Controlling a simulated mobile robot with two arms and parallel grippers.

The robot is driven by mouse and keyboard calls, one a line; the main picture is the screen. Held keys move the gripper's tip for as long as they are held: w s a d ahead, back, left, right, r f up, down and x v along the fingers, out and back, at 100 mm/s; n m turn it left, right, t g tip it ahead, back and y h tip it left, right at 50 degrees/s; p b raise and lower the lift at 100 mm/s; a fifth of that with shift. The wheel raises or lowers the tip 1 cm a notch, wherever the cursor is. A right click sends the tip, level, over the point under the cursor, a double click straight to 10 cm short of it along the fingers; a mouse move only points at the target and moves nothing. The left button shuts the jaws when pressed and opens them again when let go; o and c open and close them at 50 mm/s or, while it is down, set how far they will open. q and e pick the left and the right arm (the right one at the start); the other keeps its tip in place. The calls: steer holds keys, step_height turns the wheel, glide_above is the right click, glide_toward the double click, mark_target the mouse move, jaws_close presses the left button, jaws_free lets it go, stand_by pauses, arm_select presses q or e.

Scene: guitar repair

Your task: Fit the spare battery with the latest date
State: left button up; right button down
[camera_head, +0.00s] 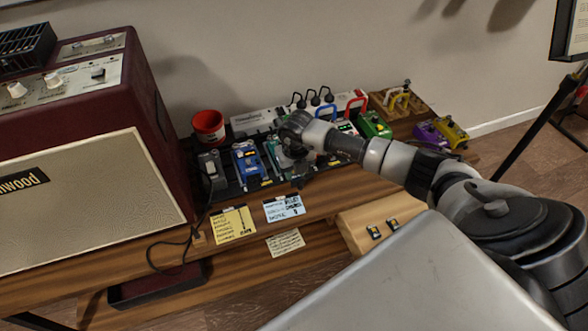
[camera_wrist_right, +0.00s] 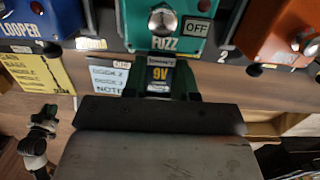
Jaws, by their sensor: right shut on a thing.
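My right gripper (camera_wrist_right: 158,84) is shut on a 9V battery (camera_wrist_right: 160,74) with a dark, yellow and blue label. The battery is just in front of the teal FUZZ pedal (camera_wrist_right: 140,35); I cannot tell whether it touches the pedal or enters it. The pedal's sign reads OFF. In the head view my right arm reaches over the pedal row and hides most of the teal pedal (camera_head: 272,158) and the gripper's fingers. Two more batteries (camera_head: 374,232) (camera_head: 393,224) sit in a light wooden block (camera_head: 357,216). Their dates are unreadable. My left gripper does not show.
A blue LOOPER pedal (camera_head: 247,162) and an orange pedal (camera_wrist_right: 285,35) flank the FUZZ pedal. A yellow note (camera_head: 232,224) and a pale blue note (camera_head: 283,208) hang at the shelf's front. A maroon amplifier (camera_head: 90,190) stands left; a red cup (camera_head: 208,127) stands behind.

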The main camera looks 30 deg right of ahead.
steer(key=shift+c, duration=2.1)
jaws_free()
steer(key=shift+r+p, duration=0.85)
steer(key=shift+r, duration=0.2)
steer(key=shift+r+p, duration=0.8)
steer(key=shift+r, duration=0.15)
steer(key=shift+r+p, duration=0.6)
steer(key=shift+r, duration=0.15)
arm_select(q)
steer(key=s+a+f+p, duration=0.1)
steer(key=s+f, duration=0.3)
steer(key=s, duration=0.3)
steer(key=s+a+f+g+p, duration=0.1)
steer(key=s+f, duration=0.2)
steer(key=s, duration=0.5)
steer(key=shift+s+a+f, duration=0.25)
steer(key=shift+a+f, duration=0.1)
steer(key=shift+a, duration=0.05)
arm_select(e)
steer(key=shift+r, duration=1.25)
